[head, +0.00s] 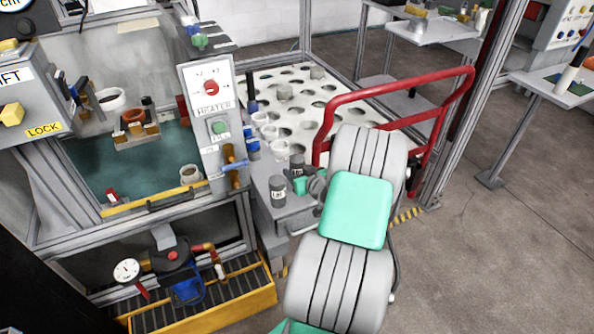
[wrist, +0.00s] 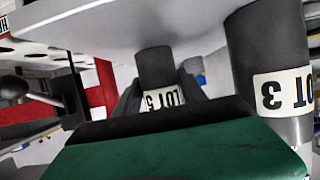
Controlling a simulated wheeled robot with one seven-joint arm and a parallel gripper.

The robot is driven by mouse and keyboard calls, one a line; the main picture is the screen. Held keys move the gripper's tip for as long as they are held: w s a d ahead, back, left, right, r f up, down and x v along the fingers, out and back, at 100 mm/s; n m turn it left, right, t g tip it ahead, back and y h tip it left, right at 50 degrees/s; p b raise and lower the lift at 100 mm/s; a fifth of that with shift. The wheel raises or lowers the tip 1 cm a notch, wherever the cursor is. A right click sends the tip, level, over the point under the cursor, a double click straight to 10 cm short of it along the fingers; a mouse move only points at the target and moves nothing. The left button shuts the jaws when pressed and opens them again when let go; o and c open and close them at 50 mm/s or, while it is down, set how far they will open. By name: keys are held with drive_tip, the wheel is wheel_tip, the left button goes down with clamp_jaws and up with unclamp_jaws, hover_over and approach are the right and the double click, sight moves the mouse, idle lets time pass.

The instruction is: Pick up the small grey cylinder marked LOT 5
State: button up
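The grey cylinder marked LOT 5 (wrist: 157,68) shows in the middle of the wrist view, its label upside down. My gripper (wrist: 160,98) points at it, with one dark finger to each side of it. The fingers look open; I cannot tell whether they touch it. A larger-looking grey cylinder marked LOT 3 (wrist: 268,50) stands close on the right of the wrist view. In the head view my gripper (head: 308,186) is beside the small grey ledge. A dark grey cylinder (head: 297,164) behind it is probably LOT 5; its label is unreadable there.
A labelled grey cylinder (head: 278,191) stands at the front of the ledge (head: 290,207). White cups (head: 265,125) and a white perforated board (head: 330,90) lie behind. A red rail (head: 400,85) rises behind my arm. The heater panel (head: 208,115) is at the left.

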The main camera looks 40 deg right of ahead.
clamp_jaws()
idle(0.3)
drive_tip(key=shift+r, duration=0.15)
